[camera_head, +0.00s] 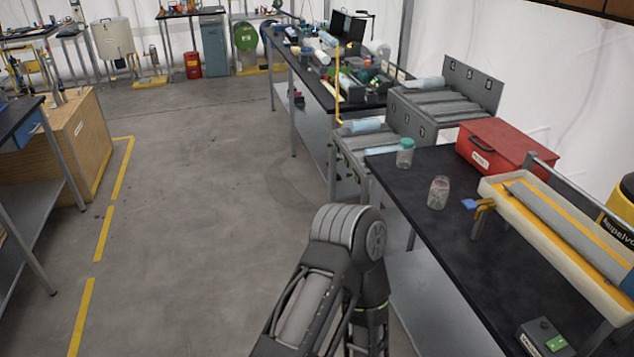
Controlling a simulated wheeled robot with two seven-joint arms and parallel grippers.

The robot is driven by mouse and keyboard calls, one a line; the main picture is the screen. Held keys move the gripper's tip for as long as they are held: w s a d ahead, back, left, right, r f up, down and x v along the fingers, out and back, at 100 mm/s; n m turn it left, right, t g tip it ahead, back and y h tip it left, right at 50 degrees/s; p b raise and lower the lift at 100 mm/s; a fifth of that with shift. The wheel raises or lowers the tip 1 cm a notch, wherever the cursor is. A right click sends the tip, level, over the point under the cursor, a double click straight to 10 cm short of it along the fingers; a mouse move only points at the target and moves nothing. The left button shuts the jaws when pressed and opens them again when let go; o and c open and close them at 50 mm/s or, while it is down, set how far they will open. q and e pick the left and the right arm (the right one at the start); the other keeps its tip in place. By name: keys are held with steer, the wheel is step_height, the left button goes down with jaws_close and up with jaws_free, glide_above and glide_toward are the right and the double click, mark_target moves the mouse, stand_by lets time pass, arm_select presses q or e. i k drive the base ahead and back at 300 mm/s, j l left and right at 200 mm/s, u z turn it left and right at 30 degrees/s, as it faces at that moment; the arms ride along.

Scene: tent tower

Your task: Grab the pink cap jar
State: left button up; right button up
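The jar with a pinkish cap (438,192) is a clear glass jar standing upright on the black tabletop, near its left edge. A second clear jar with a green cap (405,152) stands upright a little behind it and to the left. One of my arms rises from the bottom middle and bends in front of the table, left of the jars. Neither gripper shows in the head view. Nothing touches either jar.
The black table (425,165) also bears a red toolbox (497,145), a long cream tray (560,245) with a blue-and-yellow clamp-like tool (478,205) at its edge, and a small box (542,338). Grey roller conveyors (440,100) stand behind.

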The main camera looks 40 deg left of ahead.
mark_target(439, 192)
steer(key=u, duration=0.8)
steer(key=i+j+z, duration=0.1)
steer(key=z, duration=0.35)
steer(key=j+z, duration=0.1)
steer(key=z, duration=0.4)
steer(key=i+j+z, duration=0.1)
steer(key=z, duration=0.35)
steer(key=j+z, duration=0.15)
steer(key=z, duration=0.35)
steer(key=j+z, duration=0.15)
steer(key=z, duration=0.3)
steer(key=j+z, duration=0.1)
steer(key=z, duration=0.4)
steer(key=k+j+z, duration=0.45)
steer(key=j, duration=0.4)
steer(key=k+j+z, duration=0.45)
steer(key=k+j, duration=0.2)
steer(key=k+j+z, duration=0.5)
steer(key=k, duration=0.2)
steer(key=k+j, duration=0.2)
steer(key=k, duration=0.2)
steer(key=k+j, duration=0.2)
steer(key=k, duration=0.25)
